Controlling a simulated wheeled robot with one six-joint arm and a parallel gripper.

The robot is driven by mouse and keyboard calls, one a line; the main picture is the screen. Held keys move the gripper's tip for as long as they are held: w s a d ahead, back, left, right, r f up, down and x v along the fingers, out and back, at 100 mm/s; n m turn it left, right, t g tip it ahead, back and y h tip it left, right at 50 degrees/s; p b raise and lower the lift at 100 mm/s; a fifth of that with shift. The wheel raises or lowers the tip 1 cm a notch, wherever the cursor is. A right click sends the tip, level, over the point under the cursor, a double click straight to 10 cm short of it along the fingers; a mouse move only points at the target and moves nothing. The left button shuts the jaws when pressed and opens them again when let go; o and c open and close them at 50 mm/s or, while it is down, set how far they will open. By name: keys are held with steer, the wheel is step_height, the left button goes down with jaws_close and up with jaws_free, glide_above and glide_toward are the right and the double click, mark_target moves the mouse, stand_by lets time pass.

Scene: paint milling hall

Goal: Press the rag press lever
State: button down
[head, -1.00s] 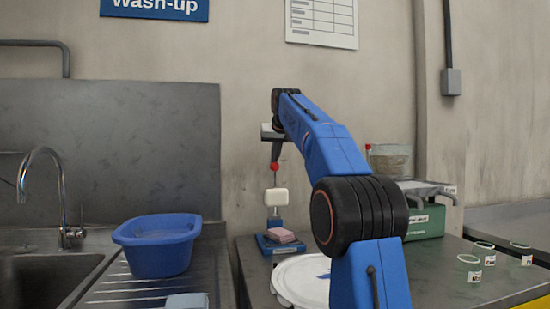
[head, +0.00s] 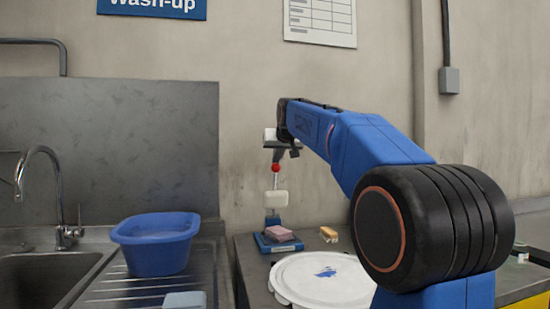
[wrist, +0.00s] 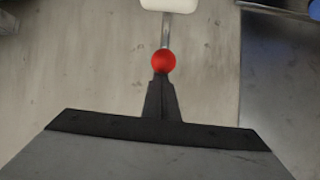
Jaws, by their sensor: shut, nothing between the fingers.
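The rag press has a red ball knob (head: 275,168) on a thin rod, a white block (head: 276,198) below it and a blue base (head: 268,247). A folded pink rag (head: 280,233) lies on the base. My gripper (head: 277,156) is shut and empty, pointing down just above the red knob. In the wrist view, the dark fingertips (wrist: 160,80) meet the edge of the red knob (wrist: 163,61); I cannot tell whether they touch it. The white block (wrist: 170,4) shows beyond the rod.
A white round lid (head: 300,290) with a blue smear lies on the counter in front of the press. A small tan bundle (head: 329,234) is to its right. A blue basin (head: 155,245) sits on the drainer at left, beside the sink (head: 45,280). My arm hides much of the right side.

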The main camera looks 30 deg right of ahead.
steer(key=s+t, duration=0.1)
steer(key=s, duration=0.1)
steer(key=s+a+f+t, duration=0.1)
steer(key=s, duration=0.1)
steer(key=s+f+t+h, duration=0.1)
steer(key=s, duration=0.1)
steer(key=shift+a+f, duration=0.25)
steer(key=shift+a, duration=0.1)
steer(key=shift+s+a+f, duration=0.6)
steer(key=shift+s+f, duration=1.4)
steer(key=shift+f, duration=1.35)
steer(key=shift+s+a+f, duration=0.6)
steer(key=shift+s+f, duration=1.35)
steer(key=shift+f, duration=1.35)
steer(key=shift+s+a+f, duration=0.6)
steer(key=shift+s+f, duration=1.4)
steer(key=shift+f, duration=1.5)
steer(key=shift+s, duration=0.1)
steer(key=r+v, duration=0.2)
steer(key=v, duration=1.6)
steer(key=shift+w+r, duration=0.25)
steer(key=shift+r, duration=0.05)
